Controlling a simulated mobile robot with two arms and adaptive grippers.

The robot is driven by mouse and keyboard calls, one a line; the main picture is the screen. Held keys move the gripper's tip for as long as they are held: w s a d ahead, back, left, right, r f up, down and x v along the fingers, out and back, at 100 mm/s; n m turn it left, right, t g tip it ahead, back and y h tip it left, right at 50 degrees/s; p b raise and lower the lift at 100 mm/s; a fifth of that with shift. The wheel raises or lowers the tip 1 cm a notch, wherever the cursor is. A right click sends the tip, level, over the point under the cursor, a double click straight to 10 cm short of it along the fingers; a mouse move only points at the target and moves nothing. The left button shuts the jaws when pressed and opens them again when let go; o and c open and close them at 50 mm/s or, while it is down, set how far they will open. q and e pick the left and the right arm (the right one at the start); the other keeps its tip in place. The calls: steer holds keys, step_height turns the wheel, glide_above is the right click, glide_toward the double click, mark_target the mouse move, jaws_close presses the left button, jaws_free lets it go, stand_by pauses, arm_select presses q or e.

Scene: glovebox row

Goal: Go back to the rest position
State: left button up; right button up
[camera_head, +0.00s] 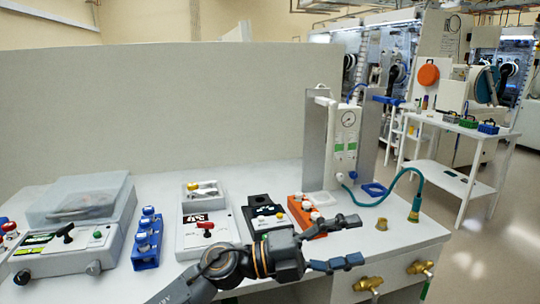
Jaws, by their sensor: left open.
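My left gripper (352,240) is in the lower middle of the head view, above the front edge of the white bench (395,236). Its dark fingers point right and stand apart. Nothing shows between them. My dark left arm comes in from the bottom and hides part of the bench front. My right gripper does not show.
On the bench are a lidded grey device (75,200), a blue vial rack (146,240), a white control box (205,230), an orange rack (303,212) and a gauge unit (345,135) with a green hose. Brass valves (368,285) project from the bench front.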

arm_select(q)
steer(key=w+a+f+n+t+y, duration=0.1)
steer(key=w+a+n+t+y, duration=0.2)
steer(key=a+n+t, duration=0.5)
steer(key=w+a+f+n+t+y, duration=0.2)
steer(key=w+a+n+t+y, duration=0.1)
steer(key=n+t, duration=0.7)
steer(key=s+a+f+n+g+y, duration=0.2)
steer(key=a+f+n+y, duration=0.5)
steer(key=f, duration=0.3)
steer(key=s+a+f+n+g+y, duration=0.25)
steer(key=a+f+n+y, duration=0.3)
steer(key=a+f, duration=0.3)
steer(key=s+a+f+n+g+y, duration=0.1)
steer(key=s+a+f+g, duration=0.1)
steer(key=s+f+g, duration=0.45)
steer(key=s+a+f+n+g, duration=0.1)
steer(key=s+a+f, duration=0.25)
steer(key=s, duration=0.65)
steer(key=s+a+f+n+g+y, duration=0.1)
steer(key=s+a+f+g, duration=0.15)
steer(key=s+f, duration=0.4)
steer(key=s+f+g+p, duration=0.2)
steer(key=s+f+p, duration=0.15)
steer(key=f, duration=1.95)
steer(key=s+a+f+g+p, duration=0.1)
steer(key=s+a+f, duration=0.1)
steer(key=s+f, duration=1.2)
steer(key=s, duration=0.3)
steer(key=shift+a, duration=0.2)
